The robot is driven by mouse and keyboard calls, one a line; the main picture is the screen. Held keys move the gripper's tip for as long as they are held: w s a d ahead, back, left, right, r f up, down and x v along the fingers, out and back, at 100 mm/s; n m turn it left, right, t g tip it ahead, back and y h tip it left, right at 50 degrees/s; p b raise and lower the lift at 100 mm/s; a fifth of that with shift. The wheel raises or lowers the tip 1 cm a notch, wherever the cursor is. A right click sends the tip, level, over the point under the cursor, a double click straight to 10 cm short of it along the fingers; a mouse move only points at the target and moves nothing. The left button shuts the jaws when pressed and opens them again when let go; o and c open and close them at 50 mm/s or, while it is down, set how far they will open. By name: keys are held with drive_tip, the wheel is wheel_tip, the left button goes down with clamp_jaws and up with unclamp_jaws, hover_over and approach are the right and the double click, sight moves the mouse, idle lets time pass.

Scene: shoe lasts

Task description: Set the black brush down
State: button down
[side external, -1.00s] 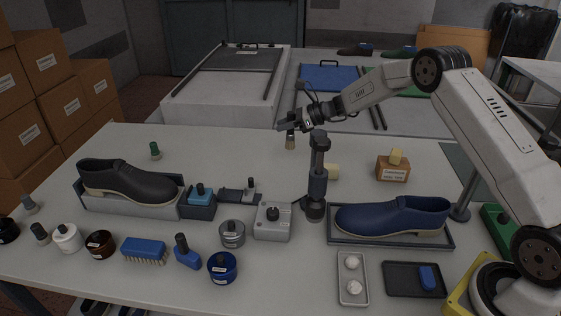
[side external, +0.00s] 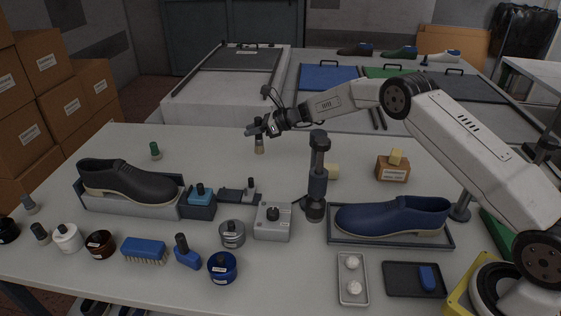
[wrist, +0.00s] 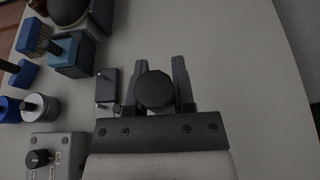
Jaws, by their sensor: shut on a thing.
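The black brush (side external: 259,148), with a dark handle and pale bristle end down, hangs upright in my gripper (side external: 256,131) above the back middle of the table. In the wrist view, the brush's round dark top (wrist: 155,89) sits between the two fingers of my gripper (wrist: 152,68), which are shut on it. A small dark holder (side external: 236,196) with a peg lies on the table in front of the brush; it also shows in the wrist view (wrist: 107,84), left of the brush. Whether the bristles touch anything is hidden in the wrist view.
A black shoe (side external: 129,177) on a grey stand, a blue-topped block (side external: 198,204) and a grey dial box (side external: 272,223) stand nearby. A dark post (side external: 317,180) rises right of the brush. The table behind is clear.

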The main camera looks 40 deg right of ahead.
sight(258, 149)
drive_tip(key=shift+f, duration=3.8)
drive_tip(key=shift+f, duration=0.15)
drive_tip(key=shift+c, duration=2.3)
unclamp_jaws()
drive_tip(key=shift+s+d, duration=0.1)
drive_tip(key=shift+s+d+r, duration=0.25)
drive_tip(key=shift+d+r, duration=0.1)
drive_tip(key=v, duration=1.1)
drive_tip(key=shift+s+a, duration=0.1)
